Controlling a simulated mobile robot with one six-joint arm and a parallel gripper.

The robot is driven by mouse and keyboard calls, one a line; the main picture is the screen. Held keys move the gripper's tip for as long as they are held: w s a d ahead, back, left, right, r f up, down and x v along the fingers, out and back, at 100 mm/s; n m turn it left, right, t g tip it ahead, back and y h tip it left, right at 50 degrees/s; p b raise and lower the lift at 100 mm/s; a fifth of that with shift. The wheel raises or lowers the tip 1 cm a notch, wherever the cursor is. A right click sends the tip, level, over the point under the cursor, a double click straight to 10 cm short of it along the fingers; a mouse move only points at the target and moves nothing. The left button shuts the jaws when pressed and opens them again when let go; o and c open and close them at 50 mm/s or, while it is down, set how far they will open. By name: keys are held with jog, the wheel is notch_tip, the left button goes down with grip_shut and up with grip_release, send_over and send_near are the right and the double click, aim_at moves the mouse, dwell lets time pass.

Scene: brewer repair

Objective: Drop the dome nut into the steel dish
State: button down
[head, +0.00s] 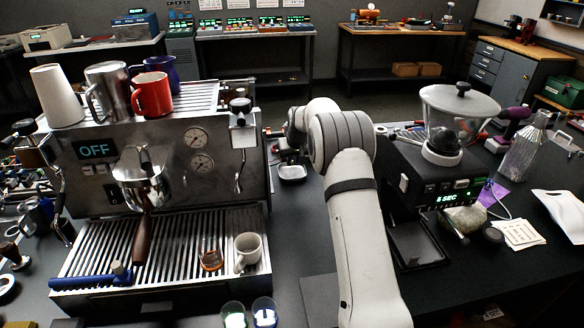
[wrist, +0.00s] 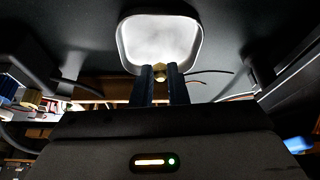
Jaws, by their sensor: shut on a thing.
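The steel dish (wrist: 160,40) is a shallow, pale square dish with rounded corners. In the head view it (head: 292,173) lies on the dark worktop between the espresso machine and my arm. My gripper (wrist: 160,70) is shut on the dome nut (wrist: 160,73), a small brass-coloured piece between the two dark blue fingertips. In the wrist view the fingertips and nut overlap the near edge of the dish. In the head view my gripper (head: 287,150) shows just behind and above the dish, partly hidden by my arm. The nut cannot be made out there.
The espresso machine (head: 95,150) stands left of the dish, with a white cup (head: 248,248) on its drip tray. The coffee grinder (head: 440,185) stands right of my arm. Dark cables (wrist: 215,72) show near the dish. The worktop in front of the dish is clear.

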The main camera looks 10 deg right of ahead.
aim_at(292, 173)
jog(key=shift+f+p, duration=0.35)
jog(key=shift+f, duration=1.35)
jog(key=shift+f, duration=0.2)
jog(key=c, duration=1.4)
grip_release()
jog(key=shift+r, duration=0.1)
jog(key=shift+c, duration=0.2)
